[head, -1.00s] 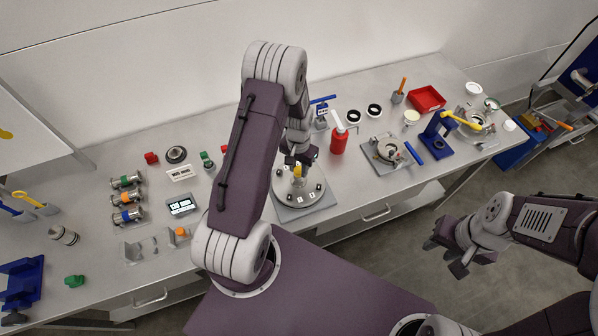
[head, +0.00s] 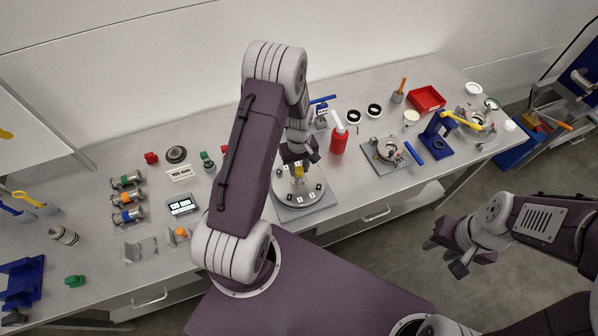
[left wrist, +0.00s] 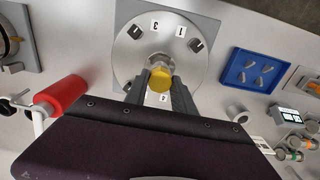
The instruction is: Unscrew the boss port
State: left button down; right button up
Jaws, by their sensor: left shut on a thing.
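A round metal plate (head: 312,197) with numbered labels and small dark fittings around its face sits on a grey square base at the middle front of the bench; it also shows in the left wrist view (left wrist: 128,62). A yellow-topped port (left wrist: 160,78), probably the boss port, stands at the plate's centre; it also shows in the head view (head: 298,170). My left gripper (left wrist: 161,88) points down at the plate, shut on this yellow-topped piece. Whether its thread is still engaged cannot be seen. My right gripper (head: 449,257) hangs over the floor at the right, apparently open and empty.
A red bottle (head: 338,141) stands close right of the plate. A grey fixture (head: 388,151) and blue stand (head: 437,138) are further right. In the left wrist view a blue tray (left wrist: 231,76) lies beside the plate. A display (head: 181,206) and metal cylinders (head: 127,198) stand left.

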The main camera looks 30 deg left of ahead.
pick_arm(q)
jog(key=n, duration=0.5)
jog(key=n, duration=0.5)
jog(key=c, duration=1.3)
grip_release()
jog(key=shift+c, duration=0.2)
